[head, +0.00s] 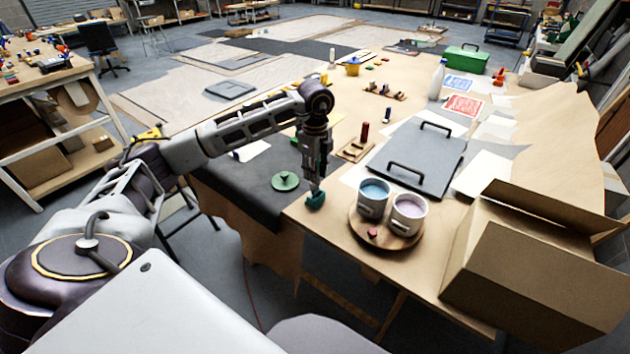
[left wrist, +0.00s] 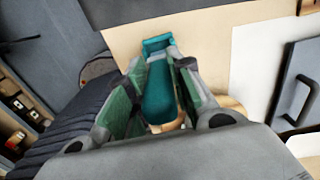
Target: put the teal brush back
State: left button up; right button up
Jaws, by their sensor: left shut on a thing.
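The teal brush (head: 316,201) is in my left gripper (head: 314,186), at the table's front edge, left of the round wooden tray (head: 361,229). In the left wrist view the brush (left wrist: 159,92) lies between the two fingers of the gripper (left wrist: 157,62), which are shut on it. I cannot tell from the head view whether the brush touches the tabletop. A small wooden holder (head: 349,154) with a dark red upright piece (head: 364,133) stands behind the gripper. My right gripper is not in view.
The tray bears a blue-filled cup (head: 373,195) and a lilac-filled cup (head: 407,211). A grey panel with two black handles (head: 420,157) lies behind them. An open cardboard box (head: 530,262) stands at right. A green disc (head: 285,181) lies on the dark mat (head: 240,186) at left.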

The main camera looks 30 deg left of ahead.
pick_arm(q)
jog(key=shift+f, duration=1.9)
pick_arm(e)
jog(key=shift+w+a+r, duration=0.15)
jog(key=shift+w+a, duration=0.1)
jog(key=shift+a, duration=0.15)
pick_arm(q)
jog(key=shift+f, duration=0.2)
jog(key=o, duration=1)
jog(key=shift+c, duration=0.2)
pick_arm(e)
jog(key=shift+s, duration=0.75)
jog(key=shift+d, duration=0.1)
